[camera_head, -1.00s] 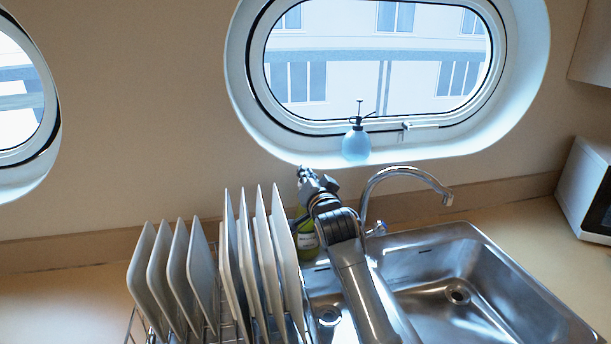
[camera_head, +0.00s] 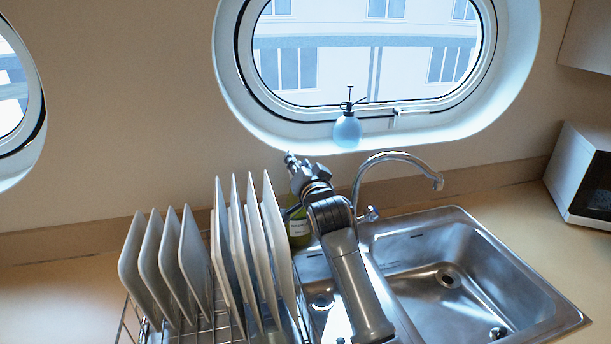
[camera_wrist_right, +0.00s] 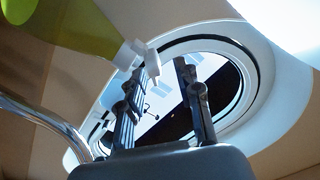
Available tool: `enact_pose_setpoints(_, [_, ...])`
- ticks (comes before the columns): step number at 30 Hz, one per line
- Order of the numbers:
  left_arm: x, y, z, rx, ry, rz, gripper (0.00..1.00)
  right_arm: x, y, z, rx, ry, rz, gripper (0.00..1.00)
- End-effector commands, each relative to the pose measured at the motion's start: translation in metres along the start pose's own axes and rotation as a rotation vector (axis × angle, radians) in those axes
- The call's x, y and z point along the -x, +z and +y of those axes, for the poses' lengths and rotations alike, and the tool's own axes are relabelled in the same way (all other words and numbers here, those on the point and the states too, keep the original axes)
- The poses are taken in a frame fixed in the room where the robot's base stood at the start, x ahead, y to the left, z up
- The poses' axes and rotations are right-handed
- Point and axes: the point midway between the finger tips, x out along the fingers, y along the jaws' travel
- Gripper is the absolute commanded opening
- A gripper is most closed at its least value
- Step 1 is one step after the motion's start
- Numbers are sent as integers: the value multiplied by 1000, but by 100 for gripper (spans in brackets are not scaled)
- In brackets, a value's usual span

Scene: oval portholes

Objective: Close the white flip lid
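A green bottle (camera_head: 299,232) with a pale label stands behind the dish rack, left of the faucet. My right gripper (camera_head: 291,160) is above it and hides its top in the head view. In the right wrist view the green bottle (camera_wrist_right: 75,25) enters from the upper left, with a white cap (camera_wrist_right: 130,55). The white flip lid (camera_wrist_right: 151,61) sticks out from the cap beside the tip of the left-hand finger. I cannot tell whether they touch. In that view my right gripper (camera_wrist_right: 166,64) has its fingers apart, with nothing seen between them. My left gripper is not in view.
A dish rack (camera_head: 205,332) with several white plates stands left of my right arm. A curved faucet (camera_head: 400,156) and a steel sink (camera_head: 480,262) are to the right. A blue spray bottle (camera_head: 347,131) stands on the porthole sill. A white microwave (camera_head: 575,170) is far right.

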Motion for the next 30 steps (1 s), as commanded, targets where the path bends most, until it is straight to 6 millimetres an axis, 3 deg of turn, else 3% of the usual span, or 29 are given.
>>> enact_pose_setpoints(16, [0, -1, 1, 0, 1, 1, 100, 95, 1, 1, 0, 0, 0, 34])
enact_pose_setpoints(21, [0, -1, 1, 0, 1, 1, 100, 108, 0, 1, 0, 0, 0, 34])
enact_pose_setpoints(30, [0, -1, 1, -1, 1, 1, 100, 111, 1, 1, 1, 1, -1, 34])
